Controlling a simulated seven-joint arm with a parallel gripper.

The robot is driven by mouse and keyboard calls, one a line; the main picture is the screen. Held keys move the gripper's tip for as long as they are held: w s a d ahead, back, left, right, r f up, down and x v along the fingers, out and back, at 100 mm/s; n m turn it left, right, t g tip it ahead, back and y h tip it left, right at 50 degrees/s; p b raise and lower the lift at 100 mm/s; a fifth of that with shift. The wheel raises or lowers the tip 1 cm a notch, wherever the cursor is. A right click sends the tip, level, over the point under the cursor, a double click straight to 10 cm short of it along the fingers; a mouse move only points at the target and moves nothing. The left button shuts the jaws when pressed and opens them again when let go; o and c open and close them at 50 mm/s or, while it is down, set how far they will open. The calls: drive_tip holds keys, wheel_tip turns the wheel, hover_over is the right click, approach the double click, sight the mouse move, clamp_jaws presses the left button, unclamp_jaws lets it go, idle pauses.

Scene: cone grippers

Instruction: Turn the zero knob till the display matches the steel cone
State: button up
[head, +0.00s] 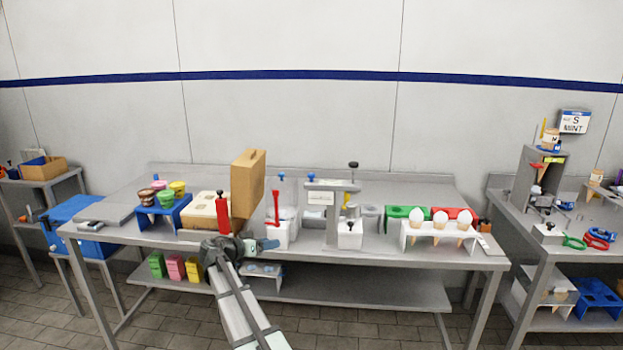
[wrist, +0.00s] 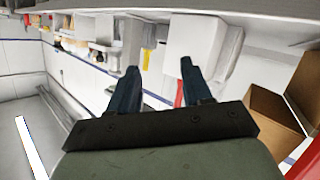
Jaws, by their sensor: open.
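My gripper (head: 266,245) is at the front edge of the middle bench, left of centre. In the wrist view its two dark fingers (wrist: 158,70) are apart with nothing between them. A white box with a black knob (head: 349,226) stands on the bench right of my gripper, apart from it. A grey stand (head: 332,208) behind it carries a small pale panel (head: 320,198), perhaps the display; its reading is too small to make out. Another black knob (head: 353,165) tops this stand. I cannot tell which knob is the zero knob, nor pick out the steel cone.
A tall brown case (head: 247,184) and a red object (head: 223,212) stand close behind and left of my gripper. A white box with a red lever (head: 275,232) is just beyond it. A white rack (head: 438,235) holds pale-topped cones at right. The wrist view shows a brown box (wrist: 268,112).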

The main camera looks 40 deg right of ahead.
drive_tip(key=w+d+r+m+h, duration=0.1)
drive_tip(key=d+r+m, duration=0.1)
drive_tip(key=r, duration=0.6)
drive_tip(key=w+d+r+m+h, duration=0.1)
drive_tip(key=r+m+h, duration=0.1)
drive_tip(key=r, duration=0.5)
drive_tip(key=m+g, duration=0.1)
approach(309, 175)
drive_tip(key=d, duration=1.1)
drive_tip(key=shift+w+d+f, duration=0.15)
drive_tip(key=c, duration=0.9)
